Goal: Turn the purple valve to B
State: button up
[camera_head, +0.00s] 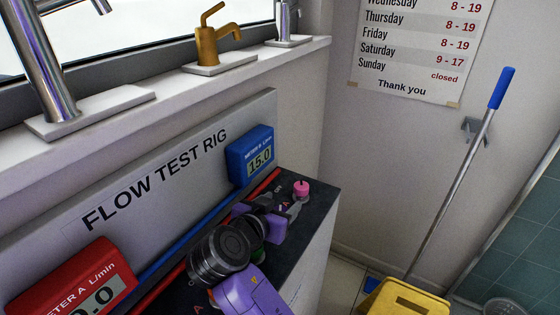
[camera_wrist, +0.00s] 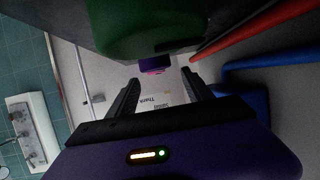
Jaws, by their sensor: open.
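A small purple valve knob (camera_wrist: 155,61) shows in the wrist view, ahead of and between my fingertips, with a pink patch at its lower edge. I cannot tell its pointer or the B mark. In the head view a pink knob (camera_head: 301,188) stands on the bench just past my fingers; the purple valve itself is hidden or cannot be told from my purple gripper parts there. My gripper (camera_head: 286,204) is open, low over the bench. Its two black fingers also show apart and empty in the wrist view (camera_wrist: 159,77).
A green cylinder (camera_wrist: 130,25) is close to the wrist camera. Red (camera_head: 262,183) and blue (camera_head: 210,221) pipes run along the rig panel (camera_head: 150,180). A blue meter (camera_head: 250,153) reads 15.0; a red meter (camera_head: 75,285) is partly cut off. A yellow bucket (camera_head: 405,300) stands beyond the bench.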

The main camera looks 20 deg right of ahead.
notch_tip(320, 180, up, 17)
jog(key=shift+r, duration=0.15)
dwell(0.6)
